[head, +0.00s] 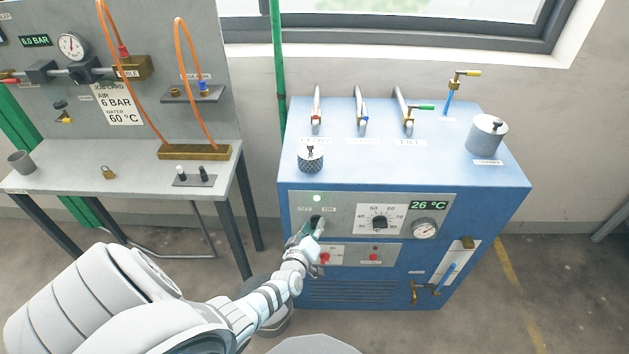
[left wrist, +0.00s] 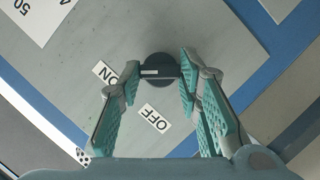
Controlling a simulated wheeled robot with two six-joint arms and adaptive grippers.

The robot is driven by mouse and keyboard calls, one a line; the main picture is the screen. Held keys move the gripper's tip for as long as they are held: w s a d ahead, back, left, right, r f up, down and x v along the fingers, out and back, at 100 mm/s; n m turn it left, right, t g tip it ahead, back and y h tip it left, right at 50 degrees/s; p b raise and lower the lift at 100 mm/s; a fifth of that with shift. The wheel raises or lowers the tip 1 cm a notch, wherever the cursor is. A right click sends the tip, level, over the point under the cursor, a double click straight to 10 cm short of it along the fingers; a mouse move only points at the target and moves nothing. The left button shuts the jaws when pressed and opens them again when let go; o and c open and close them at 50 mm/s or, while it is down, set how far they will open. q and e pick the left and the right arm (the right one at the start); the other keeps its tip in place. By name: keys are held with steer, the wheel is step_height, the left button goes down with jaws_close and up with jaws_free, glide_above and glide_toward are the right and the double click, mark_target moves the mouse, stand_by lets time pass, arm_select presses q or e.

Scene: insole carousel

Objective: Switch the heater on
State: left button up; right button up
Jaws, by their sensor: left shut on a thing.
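The heater (head: 400,175) is a blue cabinet with a grey control panel on its front. A dark rotary switch knob (left wrist: 161,71) sits on that panel, with an ON label (left wrist: 106,73) to its left and an OFF label (left wrist: 155,117) below it in the left wrist view. The knob's pale mark lies on its left part, toward the ON label. My left gripper (head: 313,229) is at the panel's left side, its fingers shut on the knob, and largely hides it in the head view. A lamp (head: 317,198) above the knob glows green. My right gripper is not in view.
A red knob (head: 324,258) is just below my gripper. A grey bench (head: 60,182) stands at left; floor shows between it and the heater.

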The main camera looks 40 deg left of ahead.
arm_select(q)
steer(key=o, duration=1.1)
steer(key=shift+w, duration=0.1)
steer(key=shift+o, duration=0.2)
steer(key=v, duration=1.2)
